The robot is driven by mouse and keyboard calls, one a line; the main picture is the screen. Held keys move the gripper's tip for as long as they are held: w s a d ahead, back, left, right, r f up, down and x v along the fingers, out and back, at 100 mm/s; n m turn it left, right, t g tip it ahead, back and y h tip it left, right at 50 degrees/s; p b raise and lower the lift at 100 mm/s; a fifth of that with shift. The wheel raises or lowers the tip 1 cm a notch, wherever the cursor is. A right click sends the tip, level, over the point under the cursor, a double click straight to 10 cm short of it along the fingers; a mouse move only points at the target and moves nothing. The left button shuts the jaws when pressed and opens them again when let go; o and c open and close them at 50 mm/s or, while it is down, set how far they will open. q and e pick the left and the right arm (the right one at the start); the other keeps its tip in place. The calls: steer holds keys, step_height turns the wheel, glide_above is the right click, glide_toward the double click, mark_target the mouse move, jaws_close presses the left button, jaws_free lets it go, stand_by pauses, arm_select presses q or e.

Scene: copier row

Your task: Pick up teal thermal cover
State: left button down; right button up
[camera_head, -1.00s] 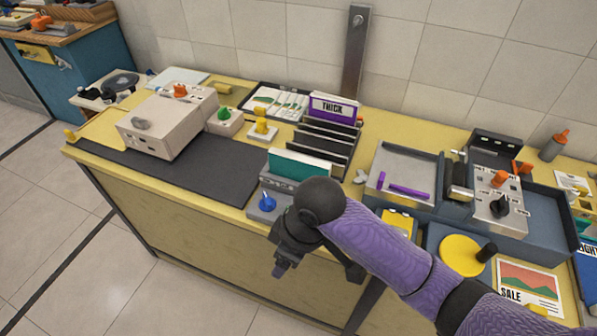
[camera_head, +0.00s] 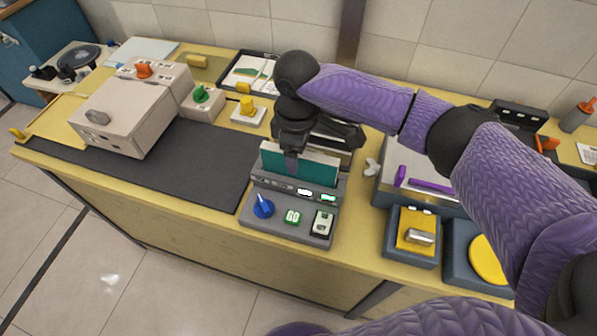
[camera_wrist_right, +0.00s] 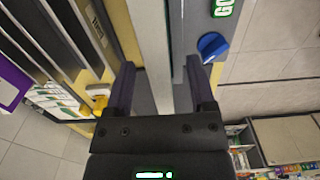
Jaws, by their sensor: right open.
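The teal thermal cover (camera_head: 318,170) stands upright in a slot at the back of a grey binding unit (camera_head: 250,205) with a blue knob (camera_head: 263,206). My right gripper (camera_head: 292,152) points down over the cover, with one finger in front of its teal face; the other finger is hidden in the head view. In the right wrist view, the open gripper (camera_wrist_right: 160,72) has its fingers on either side of a pale upright strip (camera_wrist_right: 150,40), seemingly the cover's edge, with gaps showing. My left gripper is out of view.
A beige machine (camera_head: 125,110) and dark mat (camera_head: 200,165) lie to the left. A dark slotted rack, mostly hidden by my gripper in the head view, stands behind the cover. A grey tray with purple strips (camera_head: 430,186) and a yellow-topped punch (camera_head: 415,235) are at right.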

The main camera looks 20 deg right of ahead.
steer(key=shift+s+f, duration=0.1)
steer(key=shift+f, duration=0.45)
jaws_close()
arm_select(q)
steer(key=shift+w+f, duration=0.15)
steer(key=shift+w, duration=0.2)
arm_select(e)
steer(key=shift+r, duration=0.15)
